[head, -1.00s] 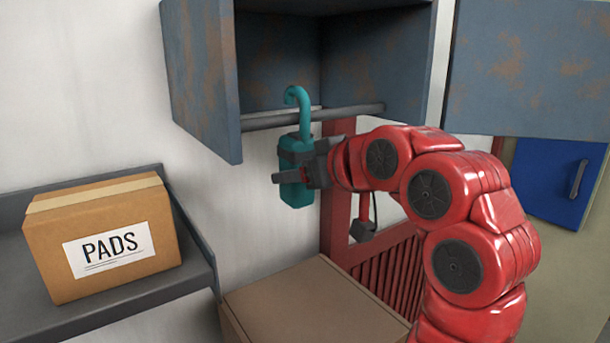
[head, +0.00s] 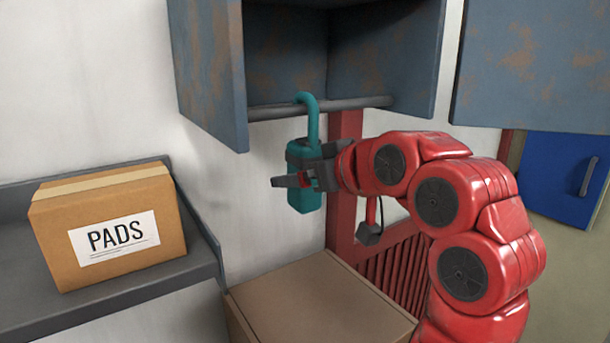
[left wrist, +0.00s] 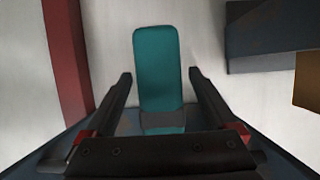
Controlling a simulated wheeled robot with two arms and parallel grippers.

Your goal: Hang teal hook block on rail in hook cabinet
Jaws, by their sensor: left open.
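The teal hook block (head: 306,197) is upright below the rail (head: 352,104) of the open hook cabinet (head: 210,75). Its hook arches over the rail, with the shank in front of it; the hook's tip is hard to make out. My left gripper (head: 291,175) is open around the block's body, its arm reaching in from the right of the head view. In the left wrist view the block (left wrist: 158,70) lies between the spread fingers (left wrist: 159,76), with gaps on both sides. My right gripper is not in view.
A PADS carton (head: 110,228) sits on a grey shelf (head: 200,262) at the left. A brown box (head: 315,300) stands below the block. A red frame (head: 342,215) is behind my arm. The cabinet door (head: 530,65) stands open at the right.

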